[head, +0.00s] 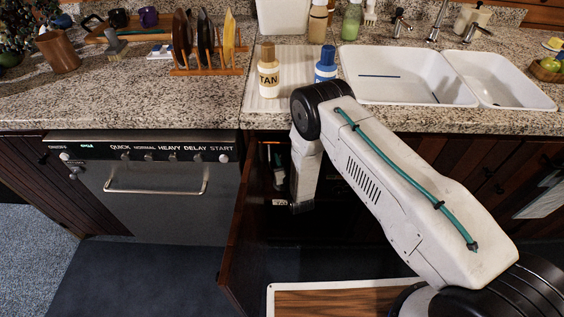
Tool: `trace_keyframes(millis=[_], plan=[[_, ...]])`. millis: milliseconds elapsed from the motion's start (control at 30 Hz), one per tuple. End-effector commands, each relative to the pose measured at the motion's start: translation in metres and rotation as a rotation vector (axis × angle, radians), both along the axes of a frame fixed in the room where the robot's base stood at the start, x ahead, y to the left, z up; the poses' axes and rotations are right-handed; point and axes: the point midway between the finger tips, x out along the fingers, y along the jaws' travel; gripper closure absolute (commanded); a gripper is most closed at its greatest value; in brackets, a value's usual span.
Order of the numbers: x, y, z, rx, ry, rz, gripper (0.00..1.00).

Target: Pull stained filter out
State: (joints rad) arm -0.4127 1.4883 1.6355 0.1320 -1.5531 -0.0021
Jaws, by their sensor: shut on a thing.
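My gripper (301,208) reaches down into the open cabinet under the sink. Only its dark end shows, below the white wrist link. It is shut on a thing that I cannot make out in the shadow. Pale and dark parts (270,180) stand inside the cabinet just left of my wrist, with a small white label (279,202) below them. I cannot tell whether any of these is the stained filter. My arm hides the cabinet's right side.
The cabinet door (242,235) stands open to the left of my gripper, close to it. A dishwasher (150,180) is left of that.

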Motion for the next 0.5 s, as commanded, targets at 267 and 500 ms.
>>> trace_keyframes(millis=[267, 500], plan=[[0.000, 0.000, 0.020, 0.000, -0.001, 0.000, 1.00], [0.000, 0.000, 0.034, 0.000, -0.001, 0.000, 1.00]])
